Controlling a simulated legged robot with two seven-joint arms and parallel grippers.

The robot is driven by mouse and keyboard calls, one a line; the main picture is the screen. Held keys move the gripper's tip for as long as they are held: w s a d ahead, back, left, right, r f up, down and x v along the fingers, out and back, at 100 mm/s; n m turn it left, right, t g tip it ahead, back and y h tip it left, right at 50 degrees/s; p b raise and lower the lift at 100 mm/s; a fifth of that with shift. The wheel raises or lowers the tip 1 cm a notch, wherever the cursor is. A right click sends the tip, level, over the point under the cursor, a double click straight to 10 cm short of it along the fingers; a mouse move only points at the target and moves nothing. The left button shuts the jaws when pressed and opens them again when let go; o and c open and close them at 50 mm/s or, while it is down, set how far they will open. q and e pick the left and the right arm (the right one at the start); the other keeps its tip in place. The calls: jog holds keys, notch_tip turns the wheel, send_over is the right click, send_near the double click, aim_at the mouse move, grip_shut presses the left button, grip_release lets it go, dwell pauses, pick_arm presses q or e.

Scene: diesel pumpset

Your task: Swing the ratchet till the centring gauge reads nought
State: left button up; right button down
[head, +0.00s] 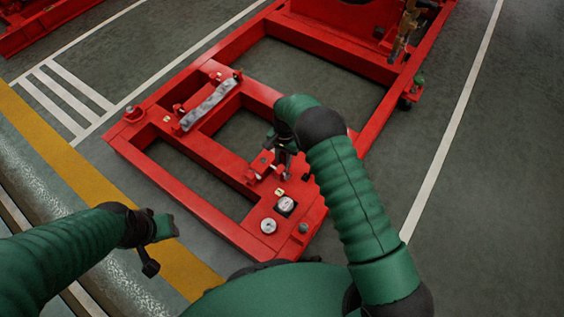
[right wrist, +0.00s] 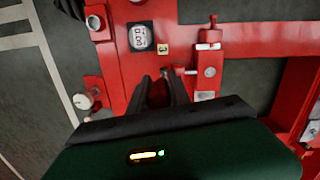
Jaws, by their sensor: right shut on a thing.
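The centring gauge, a dark square box with a pale face (head: 285,204), sits on the near corner of the red frame. It also shows in the right wrist view (right wrist: 140,37), where its marks are too small to read. My right gripper (head: 284,168) reaches down over the frame just behind the gauge. In the right wrist view its two dark fingers (right wrist: 161,92) are close together, shut on what seems to be the ratchet's handle, which they mostly hide. My left gripper (head: 155,250) hangs left of the frame, away from the gauge; its jaw opening is unclear.
The red base frame (head: 200,152) has open bays showing the floor. A round pale fitting (head: 268,226) is beside the gauge. A grey bar (head: 211,105) lies on the frame's left part. A red bracket (right wrist: 208,68) stands right of my right fingers. Floor right of the frame is clear.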

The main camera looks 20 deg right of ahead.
jog(key=shift+w, duration=0.1)
jog(key=c, duration=1.2)
grip_release()
notch_tip(320, 180, up, 17)
jog(key=w+p, duration=0.1)
jog(key=p, duration=0.6)
jog(key=shift+w+d+f, duration=0.15)
jog(key=shift+d+f, duration=0.05)
jog(key=shift+d, duration=0.2)
